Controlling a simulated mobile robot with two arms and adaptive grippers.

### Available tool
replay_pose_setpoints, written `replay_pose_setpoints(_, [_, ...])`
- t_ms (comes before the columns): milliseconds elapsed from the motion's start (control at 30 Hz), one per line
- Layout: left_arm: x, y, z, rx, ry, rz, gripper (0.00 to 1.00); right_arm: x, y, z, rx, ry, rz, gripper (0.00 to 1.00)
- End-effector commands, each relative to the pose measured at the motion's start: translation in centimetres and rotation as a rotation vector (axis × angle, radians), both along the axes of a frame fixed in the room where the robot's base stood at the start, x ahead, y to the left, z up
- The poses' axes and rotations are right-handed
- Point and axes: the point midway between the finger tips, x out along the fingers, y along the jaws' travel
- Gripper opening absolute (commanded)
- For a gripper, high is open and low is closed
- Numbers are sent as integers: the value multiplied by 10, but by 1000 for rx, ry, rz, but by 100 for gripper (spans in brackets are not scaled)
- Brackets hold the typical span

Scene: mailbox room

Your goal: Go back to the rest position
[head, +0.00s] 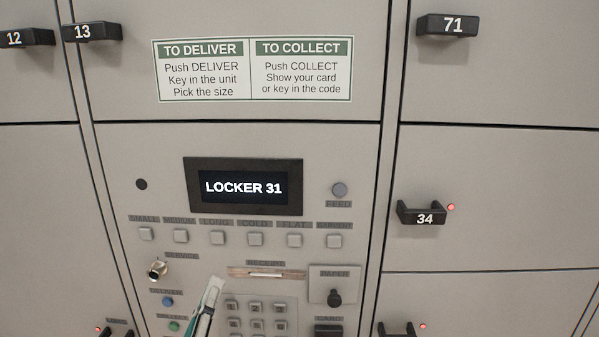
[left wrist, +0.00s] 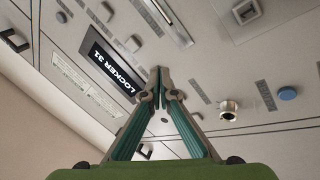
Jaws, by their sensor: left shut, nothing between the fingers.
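My left gripper (head: 214,292) is at the bottom of the head view, in front of the panel between the green and blue buttons and the keypad. In the left wrist view its fingers (left wrist: 163,72) meet at the tips, shut and empty. The locker panel's screen (head: 244,187) reads "LOCKER 31"; it also shows tilted in the left wrist view (left wrist: 107,68). I cannot tell from these views whether the fingertips touch the panel. My right gripper is not in view.
A row of square size buttons (head: 255,239) runs below the screen. The keypad (head: 257,318) is right of my gripper. A keyed lock (head: 158,270) and a blue button (head: 168,301) are to its left. Locker handle 34 (head: 422,214) sticks out at the right, with a red light beside it.

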Motion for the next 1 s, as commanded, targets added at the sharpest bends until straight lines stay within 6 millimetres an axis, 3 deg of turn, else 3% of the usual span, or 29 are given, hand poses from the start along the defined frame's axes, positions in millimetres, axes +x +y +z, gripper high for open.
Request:
replay_pose_setpoints(100, [-11,-39,-62,257,181,-111,0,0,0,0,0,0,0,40])
replay_pose_setpoints(200, [-30,-56,-124,462,356,-193,0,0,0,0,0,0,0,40])
replay_pose_setpoints(300, [-59,-56,-188,654,550,-261,0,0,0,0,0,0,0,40])
replay_pose_setpoints(400, [-95,-41,-243,818,743,-312,0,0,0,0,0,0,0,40])
replay_pose_setpoints(500, [-130,-20,-281,938,912,-344,0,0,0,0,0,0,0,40])
replay_pose_setpoints(600, [-163,2,-307,1029,1059,-364,0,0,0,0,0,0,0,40])
replay_pose_setpoints(833, [-234,52,-339,1175,1354,-384,0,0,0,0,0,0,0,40])
replay_pose_setpoints(867, [-239,57,-345,1186,1383,-386,0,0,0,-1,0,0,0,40])
replay_pose_setpoints(1000, [-227,53,-391,1180,1384,-399,0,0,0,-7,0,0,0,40])
